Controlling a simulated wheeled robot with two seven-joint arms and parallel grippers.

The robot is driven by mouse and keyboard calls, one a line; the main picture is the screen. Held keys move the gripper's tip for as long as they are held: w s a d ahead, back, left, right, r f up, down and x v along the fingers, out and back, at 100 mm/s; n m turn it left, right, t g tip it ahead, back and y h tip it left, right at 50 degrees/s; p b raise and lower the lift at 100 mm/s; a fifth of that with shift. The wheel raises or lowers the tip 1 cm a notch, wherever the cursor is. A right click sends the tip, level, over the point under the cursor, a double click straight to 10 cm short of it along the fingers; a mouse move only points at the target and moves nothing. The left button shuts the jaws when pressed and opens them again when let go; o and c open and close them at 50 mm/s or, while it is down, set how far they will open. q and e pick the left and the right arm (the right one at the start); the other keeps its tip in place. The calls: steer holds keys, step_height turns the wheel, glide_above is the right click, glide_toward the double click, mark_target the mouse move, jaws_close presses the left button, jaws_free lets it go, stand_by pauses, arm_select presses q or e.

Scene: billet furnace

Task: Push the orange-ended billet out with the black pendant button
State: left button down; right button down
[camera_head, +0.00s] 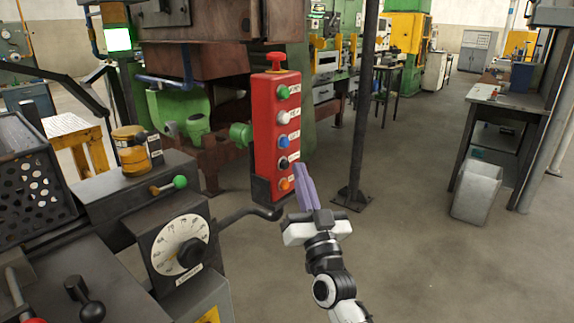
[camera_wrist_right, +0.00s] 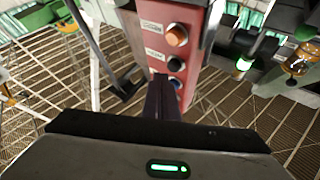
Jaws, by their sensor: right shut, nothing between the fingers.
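A red pendant box (camera_head: 264,130) stands upright in the head view, with a column of labelled buttons. Its black button (camera_head: 283,163) sits between the blue button (camera_head: 283,142) and the orange button (camera_head: 284,184). My right gripper (camera_head: 299,168) is shut and empty, its purple fingers pointing up beside the lower buttons. In the right wrist view the black button (camera_wrist_right: 175,64) lies just beyond the fingertips (camera_wrist_right: 160,80), below the orange button (camera_wrist_right: 177,36). The fingers partly hide the buttons below; I cannot tell whether they touch the box. I cannot make out an orange-ended billet. My left gripper is out of view.
A dark post (camera_head: 363,100) stands right of the pendant. A dial console (camera_head: 180,245) with a black bent handle (camera_head: 250,213) is at the lower left. A workbench (camera_head: 500,105) and a grey bin (camera_head: 476,190) are at the right. The floor between is clear.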

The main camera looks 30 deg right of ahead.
steer(key=s, duration=0.1)
steer(key=s+d+p, duration=0.1)
steer(key=s, duration=0.1)
steer(key=s+d, duration=0.1)
steer(key=shift+s+p, duration=0.3)
stand_by(2.7)
steer(key=s+a+f+n+g+y, duration=0.35)
steer(key=a+f, duration=0.25)
steer(key=f, duration=0.6)
steer(key=s+a+f+n+g+y, duration=0.25)
steer(key=a+f+y, duration=0.2)
steer(key=f, duration=0.75)
steer(key=s+a+f+g, duration=0.4)
steer(key=s+f, duration=0.4)
steer(key=s, duration=0.2)
steer(key=s+a+f+n+g, duration=0.1)
steer(key=s+a+f+g, duration=0.3)
steer(key=s+f, duration=0.4)
steer(key=shift+s+f+n+y, duration=0.3)
steer(key=shift+s, duration=0.75)
